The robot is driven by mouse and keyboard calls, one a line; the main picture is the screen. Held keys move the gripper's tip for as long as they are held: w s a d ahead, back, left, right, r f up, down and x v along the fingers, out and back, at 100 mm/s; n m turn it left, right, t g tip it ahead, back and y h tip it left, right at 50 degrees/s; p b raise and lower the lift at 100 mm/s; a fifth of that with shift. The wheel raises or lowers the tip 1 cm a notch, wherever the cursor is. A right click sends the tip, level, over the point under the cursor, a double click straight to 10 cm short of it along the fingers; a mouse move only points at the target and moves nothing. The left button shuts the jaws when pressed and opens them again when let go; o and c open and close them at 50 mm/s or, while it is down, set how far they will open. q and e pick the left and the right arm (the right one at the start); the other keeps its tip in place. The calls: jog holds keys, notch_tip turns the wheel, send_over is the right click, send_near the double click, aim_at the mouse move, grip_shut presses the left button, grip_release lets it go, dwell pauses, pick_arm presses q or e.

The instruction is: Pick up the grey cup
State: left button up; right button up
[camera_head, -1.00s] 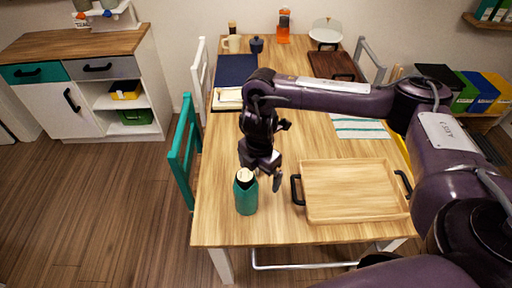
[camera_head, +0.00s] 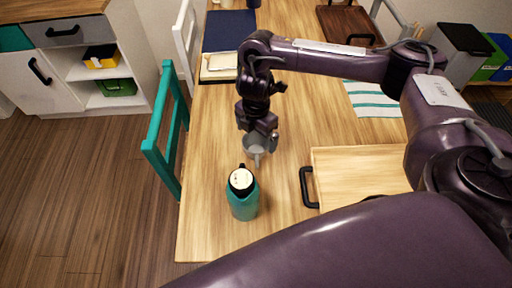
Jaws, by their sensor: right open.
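The grey cup (camera_head: 254,148) stands on the wooden table (camera_head: 215,225), just behind the teal bottle, with what looks like its handle toward me. My right gripper (camera_head: 260,136) points down at the cup from above, open. One finger shows at the cup's right side; the other finger is hard to make out, and I cannot tell whether the fingers touch the cup. My left gripper is not in view.
The teal bottle (camera_head: 243,197) with a dark cap stands close in front of the cup. A wooden tray (camera_head: 362,178) with a black handle lies to the right. A striped cloth (camera_head: 372,100) and a navy mat (camera_head: 229,31) lie farther back. A teal chair (camera_head: 165,135) stands at the left edge.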

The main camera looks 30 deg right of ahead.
aim_at(256, 151)
notch_tip(256, 151, down, 3)
jog(key=shift+w+f+b, duration=0.1)
jog(key=shift+f+b, duration=0.05)
jog(key=shift+b, duration=0.3)
jog(key=shift+f, duration=0.6)
jog(key=shift+w, duration=0.1)
jog(key=c, duration=0.6)
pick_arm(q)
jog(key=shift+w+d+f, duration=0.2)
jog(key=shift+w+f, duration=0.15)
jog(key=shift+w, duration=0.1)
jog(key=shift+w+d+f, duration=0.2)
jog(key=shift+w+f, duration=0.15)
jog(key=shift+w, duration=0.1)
pick_arm(e)
jog(key=shift+r, duration=0.1)
jog(key=c, duration=0.5)
